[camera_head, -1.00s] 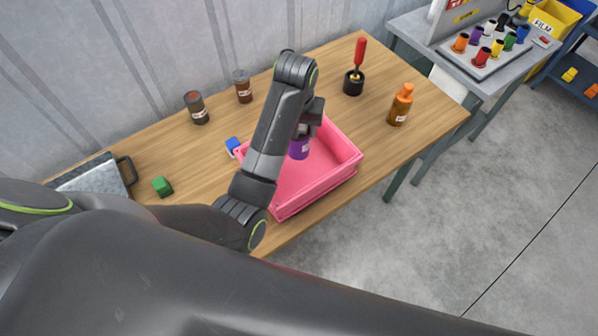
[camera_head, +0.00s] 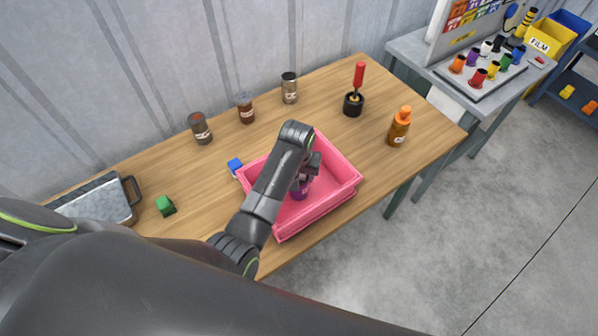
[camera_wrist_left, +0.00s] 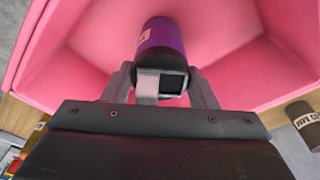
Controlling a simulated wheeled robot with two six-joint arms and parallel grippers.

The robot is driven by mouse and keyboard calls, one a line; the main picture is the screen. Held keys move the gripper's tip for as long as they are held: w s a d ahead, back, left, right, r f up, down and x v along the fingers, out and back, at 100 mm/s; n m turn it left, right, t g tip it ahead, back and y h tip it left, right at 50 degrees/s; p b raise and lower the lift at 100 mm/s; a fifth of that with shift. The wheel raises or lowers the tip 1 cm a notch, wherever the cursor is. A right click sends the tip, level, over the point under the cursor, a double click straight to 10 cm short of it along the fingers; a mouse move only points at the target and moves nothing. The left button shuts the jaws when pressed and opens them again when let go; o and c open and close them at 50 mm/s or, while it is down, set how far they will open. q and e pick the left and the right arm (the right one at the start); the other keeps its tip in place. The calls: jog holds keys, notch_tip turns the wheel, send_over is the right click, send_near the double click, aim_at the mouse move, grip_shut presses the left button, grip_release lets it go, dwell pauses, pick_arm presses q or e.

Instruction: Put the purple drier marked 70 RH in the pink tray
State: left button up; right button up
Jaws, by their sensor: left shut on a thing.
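The purple drier (camera_head: 301,190) is a small cylinder with a pale label; its marking is too small to read. It is down inside the pink tray (camera_head: 341,203), near the middle. My left gripper (camera_head: 303,178) reaches into the tray from above and is shut on the drier. In the left wrist view the drier (camera_wrist_left: 163,40) sits between the two fingers, with the tray's pink walls (camera_wrist_left: 85,45) around it. Whether the drier touches the tray floor cannot be told. My right gripper is not in view.
Brown jars (camera_head: 200,128) and (camera_head: 245,108) and a clear jar (camera_head: 289,88) stand along the back. A red-handled tool (camera_head: 356,88) and an orange bottle (camera_head: 400,127) stand right.

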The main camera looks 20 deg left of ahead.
pick_arm(q)
jog(key=o, duration=1)
jog(key=shift+f, duration=0.1)
jog(key=shift+o, duration=0.2)
jog(key=shift+r, duration=0.5)
jog(key=r, duration=0.3)
jog(key=s+r+b, duration=0.1)
jog(key=r, duration=0.1)
jog(key=r+b, duration=0.1)
jog(key=r, duration=0.2)
jog(key=shift+s+d+r, duration=0.1)
jog(key=shift+s+r, duration=0.05)
jog(key=shift+r, duration=0.15)
jog(key=r, duration=0.1)
jog(key=r+p, duration=0.1)
jog(key=shift+s+r, duration=0.3)
jog(key=shift+r, duration=0.05)
